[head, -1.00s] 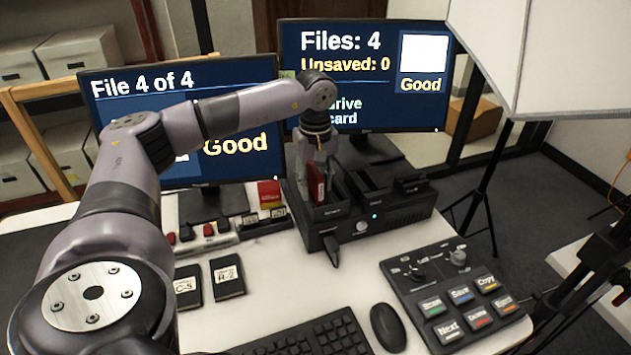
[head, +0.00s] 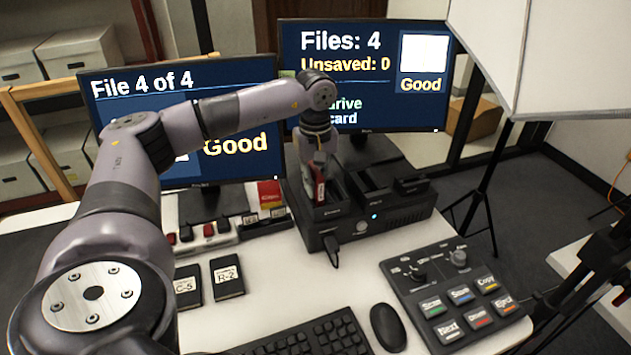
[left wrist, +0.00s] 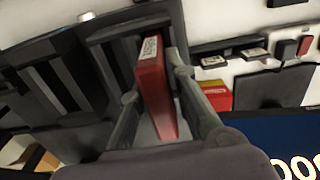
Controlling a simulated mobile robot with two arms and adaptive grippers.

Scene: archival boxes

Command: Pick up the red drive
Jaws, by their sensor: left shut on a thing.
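The red drive (head: 319,186) is upright at the left slot of the black dock (head: 375,218) in the head view. In the left wrist view the red drive (left wrist: 155,88) has a white label on its end and stands between the two fingers. My left gripper (head: 318,172) is shut on it from above; the fingers also show in the left wrist view (left wrist: 155,95). The drive's lower end is hidden by the dock, so I cannot tell how deep it sits. My right gripper is not in view.
Two monitors (head: 180,90) stand behind the dock. Black drives C-5 (head: 188,287) and R-2 (head: 227,281) lie on the white table left of the dock. A keyboard (head: 310,335), a mouse (head: 387,326) and a button panel (head: 455,300) are in front. A red box (head: 270,194) is near the dock.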

